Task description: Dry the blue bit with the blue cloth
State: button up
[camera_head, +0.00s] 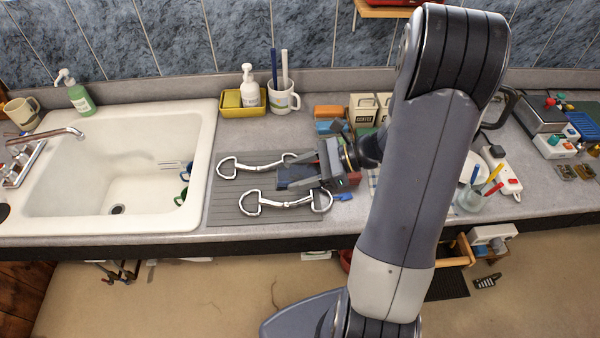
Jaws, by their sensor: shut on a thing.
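Two silver bits with ring cheeks lie on the grey ribbed drainboard, an upper bit (250,167) and a lower bit (285,204). No blue shows clearly on either, so I cannot tell which is the blue one. My gripper (300,180) is low over the board between them, near their right halves. It is shut on a dark blue piece, which looks like the blue cloth (288,172). My fingers hide part of the cloth and the upper bit's right end. I cannot tell whether the cloth touches a bit.
The white sink (206,140) is left of the drainboard (228,206). Behind stand a yellow caddy (231,108) and a white mug (283,100). Boxes (362,108) stand behind my gripper. A cup of pens (470,197) is right of my arm. A small blue item (345,197) lies near the lower bit.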

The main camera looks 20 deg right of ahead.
jog(key=shift+r, duration=0.1)
jog(key=s+a+r, duration=0.1)
jog(key=s+r, duration=0.5)
jog(key=shift+s+a, duration=0.4)
dwell(0.6)
